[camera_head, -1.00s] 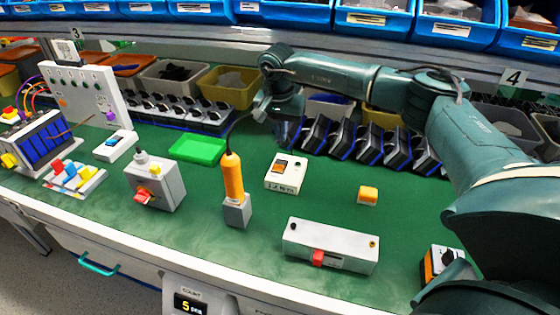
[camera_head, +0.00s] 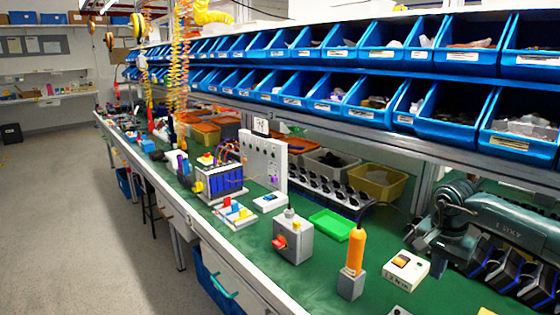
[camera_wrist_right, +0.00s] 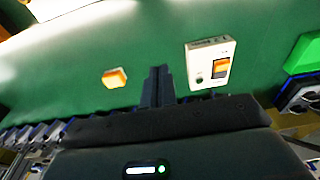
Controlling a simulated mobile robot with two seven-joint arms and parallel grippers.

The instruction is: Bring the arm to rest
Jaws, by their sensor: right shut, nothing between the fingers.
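A grey box with a red rotary knob (camera_head: 290,240) stands on the green bench top in the head view. My right arm comes in from the right edge. My right gripper (camera_head: 432,240) hangs behind the white rocker-switch box (camera_head: 403,266), well to the right of the knob box and apart from it. In the wrist view the fingers of the right gripper (camera_wrist_right: 158,84) are together with nothing between them. The white switch box (camera_wrist_right: 210,62) and a yellow-orange block (camera_wrist_right: 115,77) lie beyond them on the green surface. My left gripper is out of view.
An orange-handled tool (camera_head: 356,252) stands upright in a grey holder, left of the white switch box. A green tray (camera_head: 331,225) lies behind it. Rows of blue bins (camera_head: 345,88) overhang the bench. The floor at left (camera_head: 90,220) is clear.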

